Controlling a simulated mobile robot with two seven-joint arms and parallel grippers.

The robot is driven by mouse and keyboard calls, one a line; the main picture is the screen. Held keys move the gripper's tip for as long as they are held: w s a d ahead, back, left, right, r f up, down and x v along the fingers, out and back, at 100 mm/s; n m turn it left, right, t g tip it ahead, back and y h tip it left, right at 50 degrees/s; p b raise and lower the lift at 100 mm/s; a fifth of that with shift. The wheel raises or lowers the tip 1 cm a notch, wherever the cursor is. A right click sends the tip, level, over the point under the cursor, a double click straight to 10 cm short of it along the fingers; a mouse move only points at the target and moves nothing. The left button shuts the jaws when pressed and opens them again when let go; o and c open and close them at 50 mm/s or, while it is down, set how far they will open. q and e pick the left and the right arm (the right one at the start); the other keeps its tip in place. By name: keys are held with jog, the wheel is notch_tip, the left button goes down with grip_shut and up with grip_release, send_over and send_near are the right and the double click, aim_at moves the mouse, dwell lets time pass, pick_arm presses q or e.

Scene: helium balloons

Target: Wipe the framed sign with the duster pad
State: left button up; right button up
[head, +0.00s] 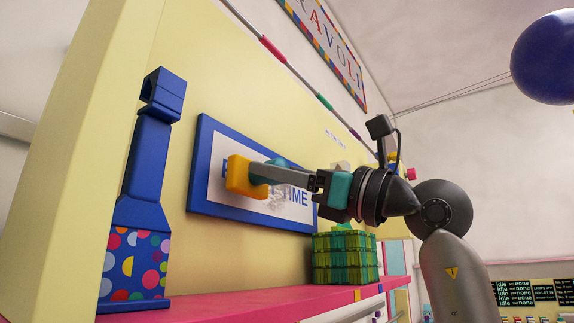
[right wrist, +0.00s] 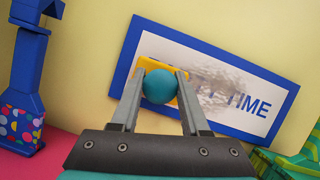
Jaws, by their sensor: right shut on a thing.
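The framed sign (head: 278,210) has a blue frame and a white face with blue letters ending in "TIME"; it hangs tilted on the yellow wall. It also shows in the right wrist view (right wrist: 262,88), with a grey smudge (right wrist: 205,92) over part of its lettering. The duster pad (head: 239,177) is yellow-orange with a round teal knob (right wrist: 159,86). My right gripper (head: 262,172) is shut on the knob and holds the pad in front of the left part of the sign, hiding letters there. I cannot tell if the pad touches the face. My left gripper is not in view.
A blue stand with a dotted base (head: 136,262) is left of the sign on the pink shelf (head: 240,307). A green lattice box (head: 345,260) sits at the sign's lower right. A blue balloon (head: 545,58) floats at upper right.

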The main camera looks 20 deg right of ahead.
dwell(0.6)
jog(key=shift+w+a+p, duration=0.35)
jog(key=shift+w+a, duration=0.25)
jog(key=shift+w, duration=0.15)
jog(key=w+d+p, duration=0.3)
jog(key=w+d, duration=0.1)
jog(key=d, duration=0.1)
jog(key=shift+w+d, duration=0.2)
jog(key=shift+d, duration=0.1)
dwell(0.6)
jog(key=w+d+p, duration=0.6)
jog(key=d, duration=0.2)
jog(key=shift+w+p, duration=0.15)
jog(key=shift+p, duration=0.2)
dwell(0.6)
